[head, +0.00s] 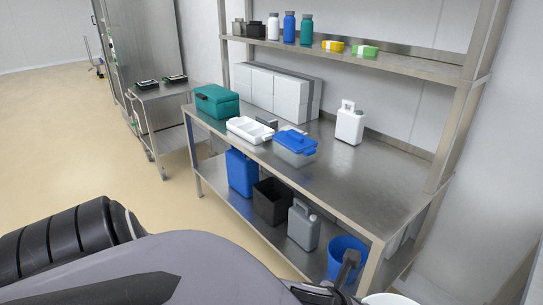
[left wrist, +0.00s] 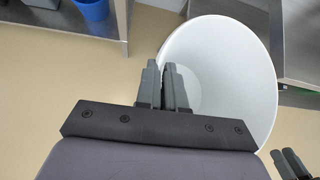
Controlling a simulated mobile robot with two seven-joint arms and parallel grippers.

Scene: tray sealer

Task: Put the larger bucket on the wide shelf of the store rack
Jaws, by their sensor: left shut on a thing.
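A white bucket (left wrist: 228,75) fills the right of the left wrist view, its round mouth facing the camera. A sliver of it (head: 390,299) shows at the bottom edge of the head view. My left gripper (left wrist: 167,85) is shut on its rim at the left side; it also shows in the head view (head: 346,272). A blue bucket (head: 345,248) stands on the bench's lower shelf, behind my left gripper. My right gripper (left wrist: 290,163) shows only in part at the lower right of the left wrist view. I cannot identify the store rack.
A steel bench (head: 375,182) holds a teal box, white tray, blue-lidded container and white jug. Its lower shelf (head: 262,226) holds a blue canister, black bin and grey jug. An upper shelf (head: 390,62) carries bottles. A steel cart (head: 163,92) stands left; floor there is clear.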

